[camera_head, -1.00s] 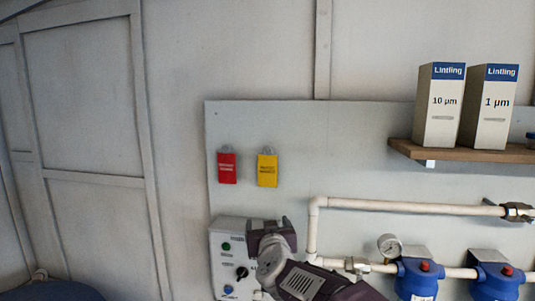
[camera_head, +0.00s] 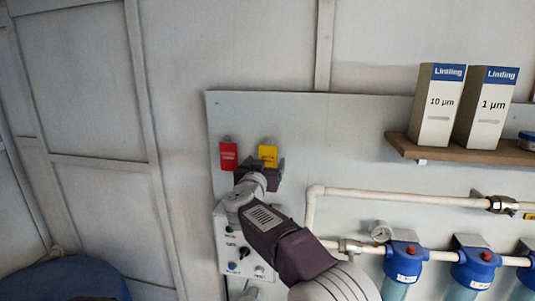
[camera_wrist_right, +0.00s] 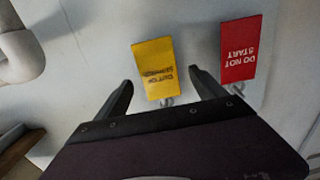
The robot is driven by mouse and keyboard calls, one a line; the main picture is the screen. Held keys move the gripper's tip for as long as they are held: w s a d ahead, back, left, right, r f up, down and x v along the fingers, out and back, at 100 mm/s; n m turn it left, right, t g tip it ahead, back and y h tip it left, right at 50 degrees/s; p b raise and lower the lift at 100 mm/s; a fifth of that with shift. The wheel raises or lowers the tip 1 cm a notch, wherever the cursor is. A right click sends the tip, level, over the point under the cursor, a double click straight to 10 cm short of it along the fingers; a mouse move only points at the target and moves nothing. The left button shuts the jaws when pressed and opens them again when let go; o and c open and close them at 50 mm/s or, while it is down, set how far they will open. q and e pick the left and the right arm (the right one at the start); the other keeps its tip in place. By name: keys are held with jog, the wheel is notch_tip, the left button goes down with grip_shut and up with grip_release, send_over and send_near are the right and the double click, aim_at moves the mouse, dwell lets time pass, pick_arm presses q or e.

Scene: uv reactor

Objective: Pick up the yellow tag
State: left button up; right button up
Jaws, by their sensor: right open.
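The yellow tag (camera_head: 268,154) hangs on the grey wall panel, to the right of a red tag (camera_head: 228,157). My right gripper (camera_head: 262,172) is just below and in front of the yellow tag and hides its lower part in the head view. In the right wrist view, the yellow tag (camera_wrist_right: 155,68) lies ahead of and between the two open fingers of my right gripper (camera_wrist_right: 160,82). Nothing is held between them. The red tag (camera_wrist_right: 241,48) is beyond the right-hand finger in that view. My left gripper is not in view.
A control box (camera_head: 236,250) with buttons is below the tags, partly behind my right arm. White piping (camera_head: 400,198) and blue filter housings (camera_head: 404,262) are to the right. A shelf (camera_head: 470,151) holds two white boxes. A blue rounded object (camera_head: 70,279) is at lower left.

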aim_at(268, 156)
jog(key=shift+w+d+r, duration=0.15)
jog(key=shift+w+r, duration=0.1)
jog(key=shift+w, duration=0.45)
jog(key=shift+w+d+f, duration=0.15)
jog(key=shift+w+f, duration=0.2)
jog(key=shift+w, duration=0.15)
jog(key=shift+s+r, duration=0.15)
jog(key=shift+s, duration=0.1)
jog(key=c, duration=1.4)
jog(key=shift+c, duration=0.2)
jog(key=shift+w, duration=0.2)
